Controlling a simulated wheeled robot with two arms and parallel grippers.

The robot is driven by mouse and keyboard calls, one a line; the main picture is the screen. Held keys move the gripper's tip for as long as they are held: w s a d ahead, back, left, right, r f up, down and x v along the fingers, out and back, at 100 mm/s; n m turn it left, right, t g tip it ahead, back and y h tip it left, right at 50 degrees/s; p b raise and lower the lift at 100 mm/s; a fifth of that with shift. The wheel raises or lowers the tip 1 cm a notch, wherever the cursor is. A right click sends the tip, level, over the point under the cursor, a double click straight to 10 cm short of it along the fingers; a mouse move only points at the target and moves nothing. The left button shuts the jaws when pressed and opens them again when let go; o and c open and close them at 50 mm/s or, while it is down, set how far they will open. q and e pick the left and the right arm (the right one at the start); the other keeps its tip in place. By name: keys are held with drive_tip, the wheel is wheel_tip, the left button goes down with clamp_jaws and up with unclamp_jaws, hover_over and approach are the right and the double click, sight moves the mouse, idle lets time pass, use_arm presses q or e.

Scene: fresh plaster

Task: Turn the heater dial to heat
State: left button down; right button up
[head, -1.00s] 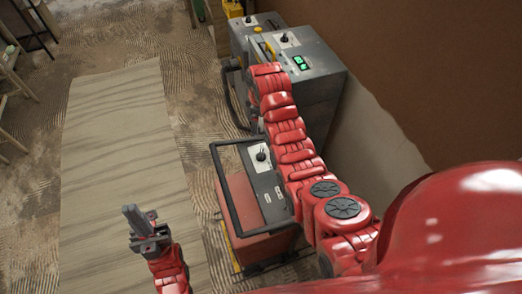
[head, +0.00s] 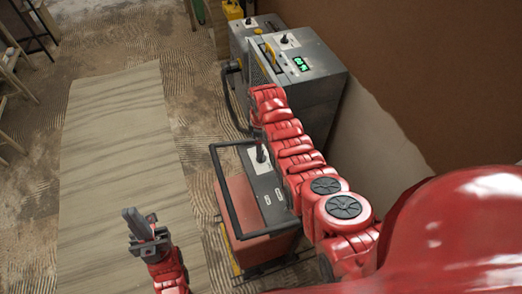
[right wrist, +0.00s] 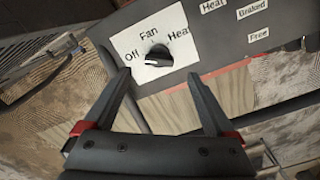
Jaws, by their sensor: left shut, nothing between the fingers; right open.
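The heater dial (right wrist: 157,55) is a dark round knob on a white plate (right wrist: 120,38) marked Off, Fan and Heat in the right wrist view. Its pale pointer mark faces left, toward Off. My right gripper (right wrist: 158,76) is open, its two fingers spread below and to either side of the dial, with nothing between them. I cannot tell how far they are from the panel. The red heater (head: 244,203) with a grey top panel stands beside my right arm in the head view. My left gripper (head: 138,224) is shut and empty above the pale board.
A black bar handle (head: 223,192) frames the red heater. Grey cabinets (head: 318,98) with a green display stand behind it, near the brown wall (head: 420,60). The pale wood board (head: 115,140) on the left floor is clear. Labels Heat, Braked and Free sit right of the dial.

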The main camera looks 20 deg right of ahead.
wheel_tip(320, 180, down, 2)
drive_tip(key=shift+f, duration=0.25)
wheel_tip(320, 180, down, 2)
drive_tip(key=shift+f+b, duration=0.1)
drive_tip(key=shift+b, duration=0.9)
drive_tip(key=shift+w+f+b, duration=0.15)
drive_tip(key=shift+f+b, duration=0.2)
drive_tip(key=shift+f, duration=0.1)
drive_tip(key=c, duration=1.4)
